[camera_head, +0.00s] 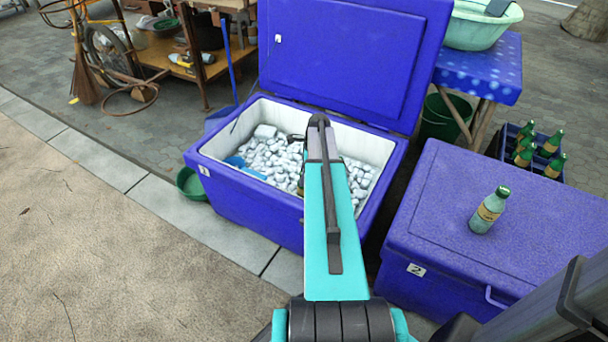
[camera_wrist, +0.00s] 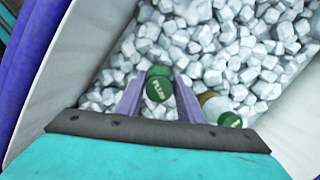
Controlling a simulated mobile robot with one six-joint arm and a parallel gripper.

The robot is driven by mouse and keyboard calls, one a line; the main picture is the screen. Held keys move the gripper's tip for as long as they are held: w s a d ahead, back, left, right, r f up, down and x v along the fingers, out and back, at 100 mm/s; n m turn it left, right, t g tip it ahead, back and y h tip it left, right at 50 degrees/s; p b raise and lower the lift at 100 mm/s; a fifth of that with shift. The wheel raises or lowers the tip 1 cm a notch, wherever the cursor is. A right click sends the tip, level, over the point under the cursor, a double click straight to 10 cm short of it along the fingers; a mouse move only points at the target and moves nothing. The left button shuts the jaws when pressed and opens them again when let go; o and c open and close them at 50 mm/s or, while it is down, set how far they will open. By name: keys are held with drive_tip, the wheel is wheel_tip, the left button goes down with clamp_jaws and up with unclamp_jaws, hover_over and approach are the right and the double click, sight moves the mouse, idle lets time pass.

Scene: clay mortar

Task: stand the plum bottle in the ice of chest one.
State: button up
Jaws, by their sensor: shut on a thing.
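The plum bottle's green cap (camera_wrist: 157,88), lettered "PLUM", sits between the purple fingers of my gripper (camera_wrist: 158,98), in the wrist view. My gripper is shut on it. The cap faces the camera and the bottle's body is mostly hidden below it, so I cannot tell if its base touches the ice. Chest one (camera_head: 262,207), blue and marked 1, stands open, with white ice (camera_head: 270,158) inside. My arm reaches over it and hides my gripper in the head view. A second green-capped bottle (camera_wrist: 230,120) with a tan label lies or leans just right of my gripper.
A blue scoop (camera_head: 236,162) lies at the left of the ice. Chest one's raised lid (camera_head: 345,55) stands behind. Closed chest two (camera_head: 450,225) is at the right, with a pale bottle (camera_head: 489,211) on its lid. A bottle crate (camera_head: 510,150) stands beyond.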

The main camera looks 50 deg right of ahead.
drive_tip(key=shift+f, duration=0.45)
drive_tip(key=o, duration=1.1)
drive_tip(key=shift+o, duration=0.7)
drive_tip(key=o, duration=0.4)
drive_tip(key=shift+w+a+r+p+v, duration=0.2)
drive_tip(key=shift+w+a+p+v, duration=0.45)
drive_tip(key=shift+p+v, duration=3.25)
drive_tip(key=shift+w+a+r+p+v, duration=0.2)
drive_tip(key=shift+w+a+p+v, duration=0.45)
drive_tip(key=shift+p+v, duration=3.25)
drive_tip(key=shift+w+a+r+p+v, duration=0.2)
drive_tip(key=shift+w+a+p+v, duration=0.45)
drive_tip(key=shift+p+v, duration=3.25)
drive_tip(key=b+v, duration=0.3)
drive_tip(key=shift+s+a, duration=0.1)
drive_tip(key=shift+a, duration=0.05)
